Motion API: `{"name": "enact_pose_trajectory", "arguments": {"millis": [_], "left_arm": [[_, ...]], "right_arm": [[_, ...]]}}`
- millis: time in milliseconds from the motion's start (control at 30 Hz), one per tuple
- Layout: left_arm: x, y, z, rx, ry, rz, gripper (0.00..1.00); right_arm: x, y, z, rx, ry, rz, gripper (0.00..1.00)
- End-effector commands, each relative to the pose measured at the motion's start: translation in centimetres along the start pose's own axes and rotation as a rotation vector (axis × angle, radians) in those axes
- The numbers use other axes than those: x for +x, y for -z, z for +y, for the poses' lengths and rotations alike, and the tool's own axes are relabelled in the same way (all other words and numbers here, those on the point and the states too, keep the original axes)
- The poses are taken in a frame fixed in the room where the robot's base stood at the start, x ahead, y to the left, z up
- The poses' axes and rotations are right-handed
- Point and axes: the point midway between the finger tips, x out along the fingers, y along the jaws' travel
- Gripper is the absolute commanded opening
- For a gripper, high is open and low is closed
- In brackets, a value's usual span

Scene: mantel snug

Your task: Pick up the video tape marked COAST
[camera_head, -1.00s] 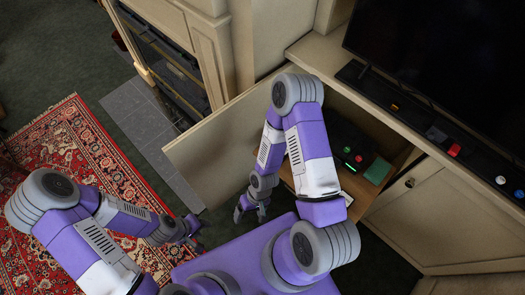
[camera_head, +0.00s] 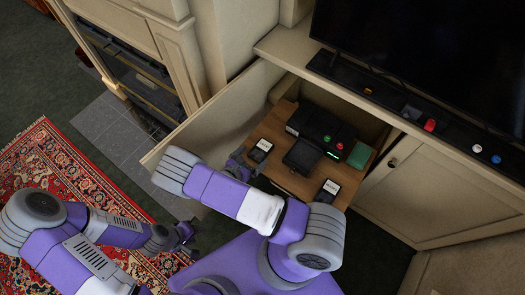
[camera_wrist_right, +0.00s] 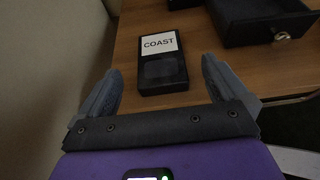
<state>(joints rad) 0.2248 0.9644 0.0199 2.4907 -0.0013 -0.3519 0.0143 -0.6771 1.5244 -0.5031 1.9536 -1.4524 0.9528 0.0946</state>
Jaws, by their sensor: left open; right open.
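The black video tape marked COAST (camera_wrist_right: 163,76) lies flat on a wooden shelf, its white label readable in the right wrist view. In the head view it appears to be the left tape (camera_head: 260,151), its label too small to read. My right gripper (camera_wrist_right: 160,65) is open, its fingers apart on either side of the tape's near part in the picture; contact does not show. In the head view the right gripper (camera_head: 238,166) is just left of that tape. My left gripper (camera_head: 184,240) is open and empty, low over the rug side.
A second tape (camera_head: 326,191) lies at the shelf's front right. A black player (camera_head: 312,121) with an open tray (camera_head: 303,156) and a green box (camera_head: 360,155) stand on the shelf (camera_head: 282,180). An open cabinet door (camera_head: 205,115) borders the left.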

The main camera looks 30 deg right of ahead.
Motion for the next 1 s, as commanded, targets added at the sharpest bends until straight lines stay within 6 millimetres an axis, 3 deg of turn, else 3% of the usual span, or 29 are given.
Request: {"name": "enact_pose_trajectory", "arguments": {"millis": [300,633,1000], "left_arm": [[1.5,0.1,-0.6,0.000,0.000,0.000,0.43],[1.5,0.1,-0.6,0.000,0.000,0.000,0.43],[1.5,0.1,-0.6,0.000,0.000,0.000,0.43]], "right_arm": [[4.6,0.5,0.1,0.001,0.006,0.003,1.00],[5.3,0.3,0.1,0.002,0.004,0.004,1.00],[5.3,0.3,0.1,0.002,0.005,0.004,0.45]]}}
